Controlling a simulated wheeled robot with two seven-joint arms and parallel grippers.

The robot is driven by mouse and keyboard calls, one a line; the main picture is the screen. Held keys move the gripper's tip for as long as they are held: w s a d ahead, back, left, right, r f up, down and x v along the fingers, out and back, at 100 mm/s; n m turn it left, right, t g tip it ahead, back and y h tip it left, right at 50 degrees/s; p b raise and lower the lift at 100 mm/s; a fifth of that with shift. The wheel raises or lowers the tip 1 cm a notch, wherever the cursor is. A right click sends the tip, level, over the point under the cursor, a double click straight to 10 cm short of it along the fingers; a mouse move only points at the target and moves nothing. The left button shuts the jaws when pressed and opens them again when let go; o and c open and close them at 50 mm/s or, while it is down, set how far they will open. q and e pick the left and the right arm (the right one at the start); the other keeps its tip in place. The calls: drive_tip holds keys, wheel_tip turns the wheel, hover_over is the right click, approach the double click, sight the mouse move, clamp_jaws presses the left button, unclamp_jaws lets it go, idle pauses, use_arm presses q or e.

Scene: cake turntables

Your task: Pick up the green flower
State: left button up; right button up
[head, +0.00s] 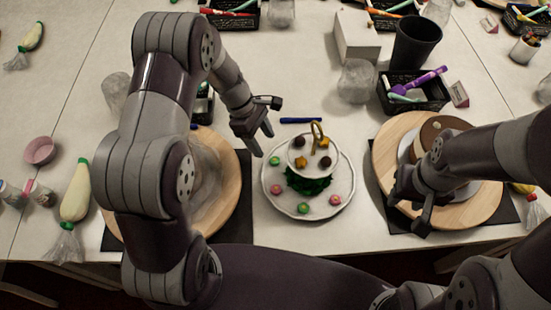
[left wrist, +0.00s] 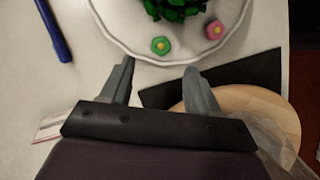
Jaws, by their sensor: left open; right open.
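A white two-tier plate stand (head: 322,212) stands at the middle of the table. On its lower plate lie a green flower (head: 275,160) at the upper left, another green flower (head: 303,208) at the front, and pink flowers at left (head: 276,189) and right (head: 335,199). My left gripper (head: 263,139) is open and empty, above and just left of the upper-left green flower. In the left wrist view, that green flower (left wrist: 160,45) lies just past the open fingertips (left wrist: 160,66), beside a pink one (left wrist: 215,30). My right gripper (head: 407,212) is open near the right turntable.
Wooden turntables stand left (head: 226,201) and right (head: 471,212); the right one holds a brown-topped cake (head: 432,127). A blue pen (head: 300,120) lies behind the stand. A black cup (head: 416,42) and a black tool basket (head: 437,99) stand at back right.

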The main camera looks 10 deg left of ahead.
sight(274, 159)
use_arm(q)
drive_tip(key=x, duration=0.6)
drive_tip(key=shift+s+d, duration=0.15)
drive_tip(key=shift+d, duration=0.2)
drive_tip(key=shift+f, duration=0.25)
drive_tip(key=c, duration=1.1)
